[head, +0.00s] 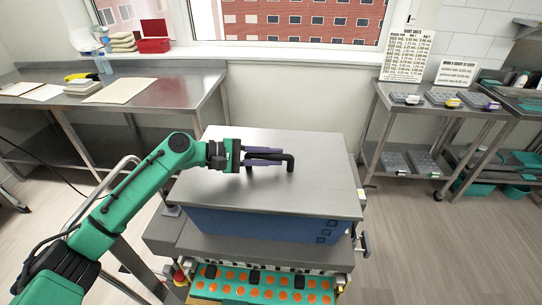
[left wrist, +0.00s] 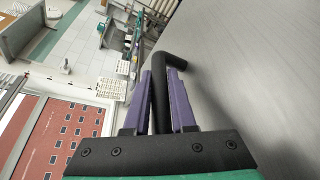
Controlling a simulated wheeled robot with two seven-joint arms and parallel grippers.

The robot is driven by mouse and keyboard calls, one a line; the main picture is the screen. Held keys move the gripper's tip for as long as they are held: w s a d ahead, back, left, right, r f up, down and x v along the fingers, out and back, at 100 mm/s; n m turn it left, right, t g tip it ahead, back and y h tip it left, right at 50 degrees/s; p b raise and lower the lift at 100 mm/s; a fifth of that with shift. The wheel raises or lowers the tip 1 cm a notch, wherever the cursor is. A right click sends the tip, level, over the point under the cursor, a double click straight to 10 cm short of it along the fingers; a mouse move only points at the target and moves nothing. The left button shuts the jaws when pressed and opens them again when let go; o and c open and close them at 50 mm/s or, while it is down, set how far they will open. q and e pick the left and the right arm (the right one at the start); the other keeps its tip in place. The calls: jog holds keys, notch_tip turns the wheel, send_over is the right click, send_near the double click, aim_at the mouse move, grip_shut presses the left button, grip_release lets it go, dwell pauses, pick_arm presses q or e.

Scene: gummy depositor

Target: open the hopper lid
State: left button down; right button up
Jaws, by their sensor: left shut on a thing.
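The hopper lid (head: 320,188) is a flat grey metal cover lying level on top of the blue hopper (head: 262,226) of the depositor. A black bar handle (head: 290,161) stands on the lid. My left gripper (head: 278,158) reaches in from the left, and its purple fingers are shut on the handle. In the left wrist view, the black handle (left wrist: 170,58) runs between the two purple fingers (left wrist: 161,88), with the grey lid (left wrist: 262,70) filling the right side. My right gripper is not in view.
Below the hopper is a teal tray (head: 232,290) with orange round spots. A steel table (head: 150,85) stands at the back left, and a steel cart (head: 400,130) with moulds stands at the right. Floor (head: 420,250) is clear at the right front.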

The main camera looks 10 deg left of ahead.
pick_arm(q)
jog(key=shift+w+r+p, duration=0.15)
jog(key=shift+r+p, duration=0.25)
jog(key=shift+r, duration=0.2)
jog(key=shift+w+r+p, duration=0.15)
jog(key=shift+r+p, duration=0.25)
jog(key=shift+r, duration=0.2)
jog(key=w+r+n+g+p, duration=0.1)
jog(key=w+r+n+p, duration=0.2)
jog(key=w+r+p, duration=0.3)
jog(key=shift+r+g+y+p, duration=0.3)
jog(key=shift+r+y+p, duration=0.1)
jog(key=shift+r+p, duration=0.75)
jog(key=shift+f, duration=0.1)
jog(key=c, duration=0.8)
grip_release()
jog(key=shift+o, duration=0.2)
